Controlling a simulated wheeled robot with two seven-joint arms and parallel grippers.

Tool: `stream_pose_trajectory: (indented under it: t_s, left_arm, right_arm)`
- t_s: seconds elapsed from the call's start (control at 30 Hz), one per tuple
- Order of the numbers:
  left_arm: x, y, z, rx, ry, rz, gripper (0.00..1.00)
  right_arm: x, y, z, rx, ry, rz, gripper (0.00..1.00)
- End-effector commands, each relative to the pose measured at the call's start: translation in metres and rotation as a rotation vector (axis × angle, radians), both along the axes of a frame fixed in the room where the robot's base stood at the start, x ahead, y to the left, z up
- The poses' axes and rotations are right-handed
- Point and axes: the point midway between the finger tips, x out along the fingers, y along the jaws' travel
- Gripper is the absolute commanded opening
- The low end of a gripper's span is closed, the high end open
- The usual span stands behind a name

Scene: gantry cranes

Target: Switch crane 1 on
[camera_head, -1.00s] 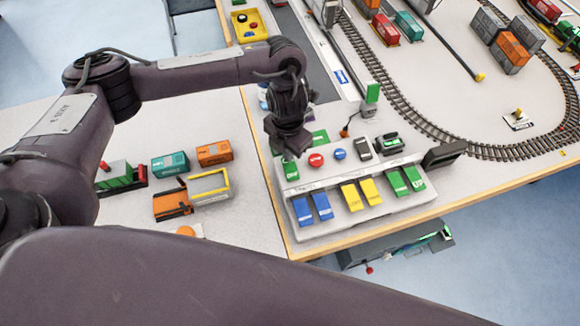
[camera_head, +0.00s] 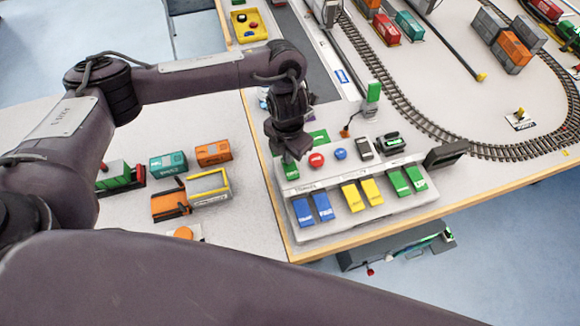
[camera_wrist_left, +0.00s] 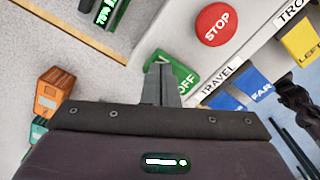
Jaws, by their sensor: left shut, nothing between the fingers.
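The crane control panel (camera_head: 330,228) stands at the near corner of the right table. A green switch (camera_head: 291,171) sits at its left end, beside the red STOP button (camera_head: 317,160). In the left wrist view the green switch (camera_wrist_left: 184,76) carries the word OFF, partly hidden by my fingers. My left gripper (camera_head: 290,155) is shut and empty, pointing down with its tips at the green switch. The left wrist view also shows the fingertips (camera_wrist_left: 158,66) over its left part. I cannot tell whether they touch it. My right gripper is not in view.
Blue pedals (camera_head: 313,209), yellow pedals (camera_head: 361,194) and green pedals (camera_head: 406,181) line the panel's front. A blue button (camera_head: 340,154) lies right of STOP. Toy containers (camera_head: 214,153) and a truck (camera_head: 172,203) stand on the left table. Track (camera_head: 470,148) curves behind the panel.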

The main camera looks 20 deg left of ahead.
Motion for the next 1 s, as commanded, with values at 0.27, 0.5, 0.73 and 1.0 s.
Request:
stream_pose_trajectory:
  t_s: [0.27,0.5,0.73,1.0]
  left_arm:
    - [0.0,0.0,0.004,0.0,0.0,0.0,0.0]
    - [0.0,0.0,0.024,0.0,-0.001,0.0,0.0]
    - [0.0,0.0,0.043,0.0,0.0,0.0,0.0]
    - [0.0,0.0,0.064,0.0,0.0,-0.001,0.0]
  right_arm:
    - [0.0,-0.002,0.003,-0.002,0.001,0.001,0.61]
    - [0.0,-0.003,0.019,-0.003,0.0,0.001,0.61]
    - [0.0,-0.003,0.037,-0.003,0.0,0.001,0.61]
    - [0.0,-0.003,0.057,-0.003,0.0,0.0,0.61]
